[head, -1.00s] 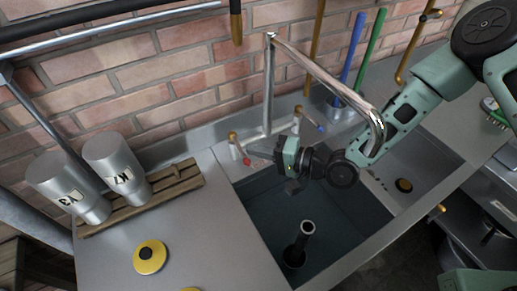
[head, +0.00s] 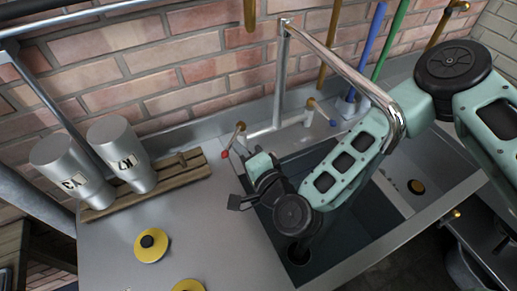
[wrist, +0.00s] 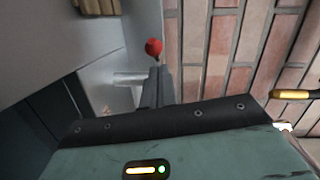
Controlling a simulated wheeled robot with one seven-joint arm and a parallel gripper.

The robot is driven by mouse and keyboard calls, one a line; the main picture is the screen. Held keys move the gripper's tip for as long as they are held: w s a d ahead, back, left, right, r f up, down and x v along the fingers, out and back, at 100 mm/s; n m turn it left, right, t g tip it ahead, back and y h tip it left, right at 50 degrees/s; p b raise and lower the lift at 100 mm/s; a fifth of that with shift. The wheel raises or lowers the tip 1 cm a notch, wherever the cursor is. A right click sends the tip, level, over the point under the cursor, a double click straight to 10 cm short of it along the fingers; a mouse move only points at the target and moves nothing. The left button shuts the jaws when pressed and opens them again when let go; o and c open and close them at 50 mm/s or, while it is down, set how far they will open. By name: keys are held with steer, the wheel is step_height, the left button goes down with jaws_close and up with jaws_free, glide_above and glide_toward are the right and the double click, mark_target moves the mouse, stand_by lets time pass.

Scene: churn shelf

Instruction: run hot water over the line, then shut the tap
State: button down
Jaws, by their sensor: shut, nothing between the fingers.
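The chrome tap has a long spout (head: 340,68) reaching over the sink, its end in front of my arm. No water shows at it. The red-tipped hot lever (head: 232,140) points down and left; the blue-tipped lever (head: 322,112) points down and right. My gripper (head: 236,202) is shut and empty over the sink's left edge, in front of the red lever and apart from it. In the wrist view the red tip (wrist: 153,47) shows just beyond the closed fingers (wrist: 158,85). I cannot pick out the line for certain.
Two labelled metal churns (head: 122,153) stand on a wooden rack (head: 190,168) at left. Yellow discs (head: 151,245) lie on the steel counter. The sink basin (head: 365,220) is partly hidden by my arm. Blue and green poles (head: 370,45) stand behind it.

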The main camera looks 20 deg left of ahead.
mark_target(224, 152)
steer(key=shift+s+a+b, duration=0.15)
steer(key=shift+a+b, duration=0.2)
steer(key=shift+a, duration=0.4)
steer(key=shift+s+a+b, duration=0.1)
steer(key=shift+a+b, duration=0.2)
steer(key=shift+a, duration=0.4)
steer(key=shift+w+a+b, duration=0.1)
steer(key=shift+a+b, duration=0.35)
steer(key=shift+a, duration=0.5)
